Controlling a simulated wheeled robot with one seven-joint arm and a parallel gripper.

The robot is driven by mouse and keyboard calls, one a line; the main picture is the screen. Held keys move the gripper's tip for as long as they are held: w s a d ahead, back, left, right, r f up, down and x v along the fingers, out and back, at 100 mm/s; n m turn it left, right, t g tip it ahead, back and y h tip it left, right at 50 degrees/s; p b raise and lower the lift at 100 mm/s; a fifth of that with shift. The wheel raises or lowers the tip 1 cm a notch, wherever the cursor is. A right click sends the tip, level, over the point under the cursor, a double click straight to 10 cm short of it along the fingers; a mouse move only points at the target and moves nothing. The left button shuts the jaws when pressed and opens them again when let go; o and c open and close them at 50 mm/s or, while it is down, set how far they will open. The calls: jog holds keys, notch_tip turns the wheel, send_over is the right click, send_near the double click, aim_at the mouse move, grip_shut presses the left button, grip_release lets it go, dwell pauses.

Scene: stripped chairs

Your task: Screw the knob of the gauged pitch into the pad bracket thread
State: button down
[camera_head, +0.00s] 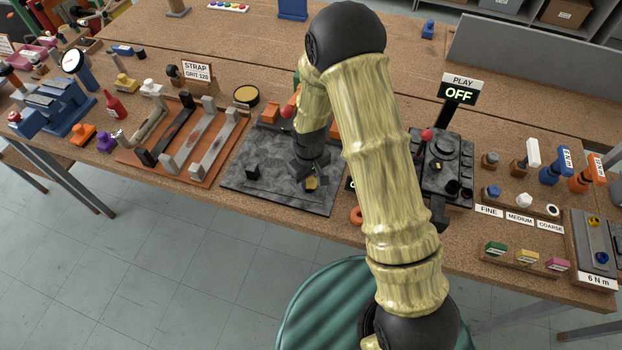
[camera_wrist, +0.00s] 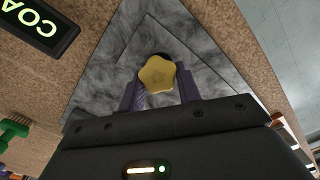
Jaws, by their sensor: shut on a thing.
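My gripper (camera_head: 312,180) is shut on a yellow star-shaped knob (camera_wrist: 158,75). The wrist view looks down on the knob between the two purple-grey fingers; the knob also shows as a small yellow patch in the head view (camera_head: 312,185). The knob is over the dark grey marbled plate (camera_head: 270,194). A dark stub shows just behind the knob in the wrist view. The pad bracket thread is hidden, and I cannot tell whether the knob touches it. A black display with green letters starting "COA" (camera_wrist: 38,22) is beside the plate.
A rack with blue (camera_head: 492,191), white (camera_head: 523,200) and dark knobs is labelled FINE, MEDIUM and COARSE. A black machine (camera_head: 442,165) stands right of the plate, below the "PLAY OFF" sign (camera_head: 459,91). An orange-brown tray with bars (camera_head: 180,165) is at left.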

jog(key=shift+s+f+m, duration=0.25)
jog(key=shift+m, duration=0.25)
jog(key=c, duration=1.3)
grip_release()
jog(key=shift+m, duration=0.3)
jog(key=shift+c, duration=0.2)
jog(key=o, duration=0.4)
jog(key=shift+w, duration=0.15)
jog(key=shift+o, duration=0.2)
jog(key=shift+r, duration=0.1)
jog(key=shift+r+p, duration=0.95)
jog(key=shift+r, duration=0.35)
